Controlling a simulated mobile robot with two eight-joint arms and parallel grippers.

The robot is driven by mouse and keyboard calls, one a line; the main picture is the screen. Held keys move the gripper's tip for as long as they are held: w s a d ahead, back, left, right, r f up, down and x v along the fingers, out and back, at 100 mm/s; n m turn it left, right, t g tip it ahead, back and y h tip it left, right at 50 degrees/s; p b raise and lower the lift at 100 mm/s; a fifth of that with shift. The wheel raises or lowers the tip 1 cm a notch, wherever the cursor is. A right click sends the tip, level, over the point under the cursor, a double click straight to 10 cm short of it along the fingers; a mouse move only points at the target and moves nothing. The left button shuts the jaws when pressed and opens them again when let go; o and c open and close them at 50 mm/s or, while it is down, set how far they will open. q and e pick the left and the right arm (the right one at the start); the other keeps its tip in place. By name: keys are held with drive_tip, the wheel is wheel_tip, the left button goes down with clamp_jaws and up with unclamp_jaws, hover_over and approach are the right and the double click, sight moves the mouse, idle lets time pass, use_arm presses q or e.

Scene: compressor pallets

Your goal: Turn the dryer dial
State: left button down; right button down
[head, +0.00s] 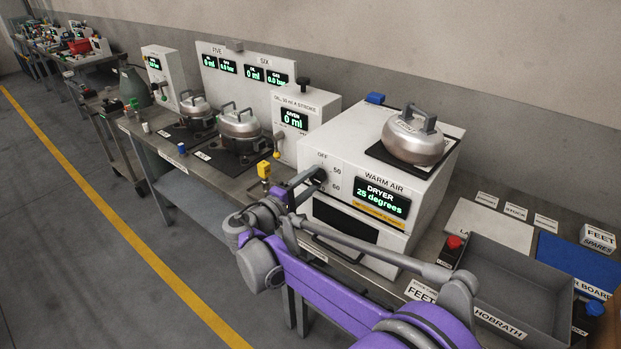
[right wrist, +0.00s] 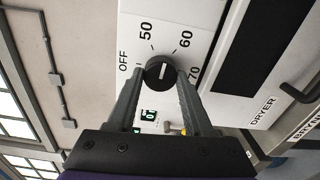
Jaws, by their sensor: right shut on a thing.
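The dryer (head: 385,200) is a white box on the bench, with a screen reading "DRYER 25 degrees" (head: 382,198). Its dial (right wrist: 160,72) is a round black knob with a white mark, with OFF, 50, 60 and 70 printed around it. In the right wrist view the mark stands roughly upright, between the 50 and 60 labels. My right gripper (right wrist: 161,76) is shut on the dial, one finger on each side. In the head view my right gripper (head: 312,180) reaches the dryer's front left and hides much of the dial. My left gripper is not in view.
A metal pot (head: 414,138) sits on a dark mat on top of the dryer. A yellow-topped fitting (head: 264,170) stands on the bench left of my gripper. A grey tray (head: 510,290) and a red button (head: 454,243) are at the right. The floor at left is clear.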

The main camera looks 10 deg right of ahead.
drive_tip(key=m+p, duration=0.1)
drive_tip(key=m, duration=0.3)
drive_tip(key=shift+m, duration=0.3)
drive_tip(key=m+p, duration=0.1)
drive_tip(key=m, duration=0.3)
drive_tip(key=shift+r+m+p, duration=0.1)
drive_tip(key=shift+m+p, duration=0.2)
drive_tip(key=shift+p, duration=0.1)
drive_tip(key=m+p, duration=0.1)
drive_tip(key=m, duration=0.3)
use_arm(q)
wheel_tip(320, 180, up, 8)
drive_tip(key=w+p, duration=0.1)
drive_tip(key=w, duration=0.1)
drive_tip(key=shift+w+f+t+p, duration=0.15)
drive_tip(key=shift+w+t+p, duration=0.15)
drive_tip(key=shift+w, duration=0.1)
use_arm(e)
drive_tip(key=shift+m, duration=2.1)
drive_tip(key=shift+c, duration=1.5)
unclamp_jaws()
drive_tip(key=shift+s, duration=0.1)
